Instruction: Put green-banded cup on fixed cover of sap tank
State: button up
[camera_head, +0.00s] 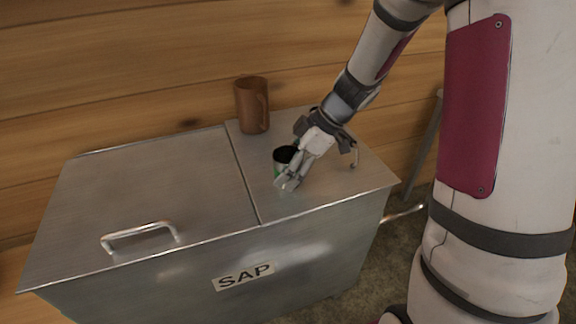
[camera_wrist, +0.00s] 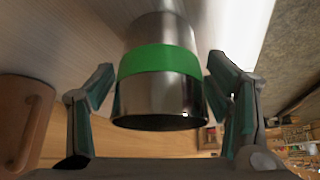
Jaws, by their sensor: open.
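The green-banded cup (camera_wrist: 160,88) is shiny metal with a green band, and in the wrist view it stands between my open fingers, with gaps on both sides. In the head view the cup (camera_head: 284,158) rests upright on the fixed cover (camera_head: 335,135), the right part of the sap tank's top, partly hidden by my gripper. My gripper (camera_head: 290,182) is low over the cover, around the cup and open. The sap tank (camera_head: 180,280) is a grey metal box with a SAP label.
A brown mug (camera_head: 251,106) stands at the back of the fixed cover, left of my gripper; it also shows in the wrist view (camera_wrist: 22,118). The left lid (camera_head: 160,190) has a raised handle (camera_head: 140,233) and is otherwise clear. A wooden wall (camera_head: 120,70) is behind.

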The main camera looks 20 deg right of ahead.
jog(key=shift+r+p, duration=0.15)
jog(key=shift+p, duration=0.15)
jog(key=p+v, duration=0.2)
jog(key=v, duration=1)
jog(key=s+a+r+m+g+h, duration=0.1)
jog(key=s+a+r+m, duration=0.15)
jog(key=s, duration=0.35)
jog(key=s+a+r+m+g+h, duration=0.1)
jog(key=s+a+r+m, duration=0.1)
jog(key=s+a+r, duration=0.35)
jog(key=s+d+m+h, duration=0.1)
jog(key=s+m, duration=0.3)
jog(key=s, duration=0.5)
jog(key=s+d+f+m+h, duration=0.1)
jog(key=s+m+h, duration=0.2)
jog(key=s, duration=0.6)
jog(key=shift+d+f+m, duration=0.25)
jog(key=shift+f+m, duration=0.1)
jog(key=shift+m, duration=0.8)
